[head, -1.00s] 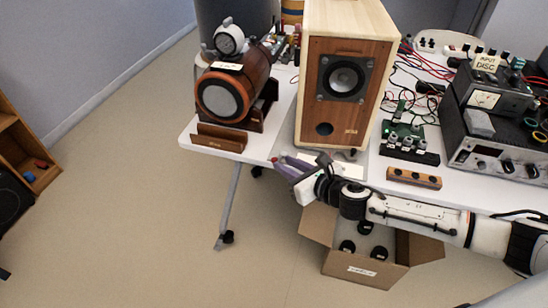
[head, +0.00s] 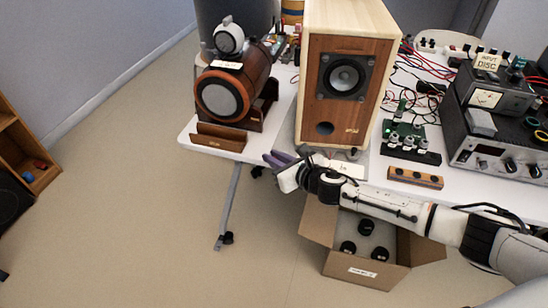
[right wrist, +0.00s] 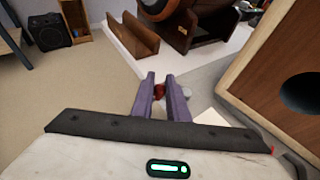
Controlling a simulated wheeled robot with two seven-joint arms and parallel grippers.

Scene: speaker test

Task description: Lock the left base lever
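The speaker (head: 315,105) stands upright on the table, a wooden box with a dark driver. A small red knob (right wrist: 158,91) shows between the fingers of my right gripper (right wrist: 160,80) in the right wrist view. It may be the left base lever's end; its arm is hidden. The two purple fingers are a little apart, and I cannot tell whether they press on the knob. A small pale round part (right wrist: 187,92) lies just right of the fingers. In the head view my right gripper (head: 273,158) is at the table's front edge, left of the speaker's base. My left gripper is not in view.
A round-fronted wooden speaker (head: 222,95) and a wooden holder (head: 218,137) stand at the left. A white label (head: 345,169) lies before the speaker. An open carton (head: 365,272) is below my right arm. Electronics (head: 490,150) fill the right side.

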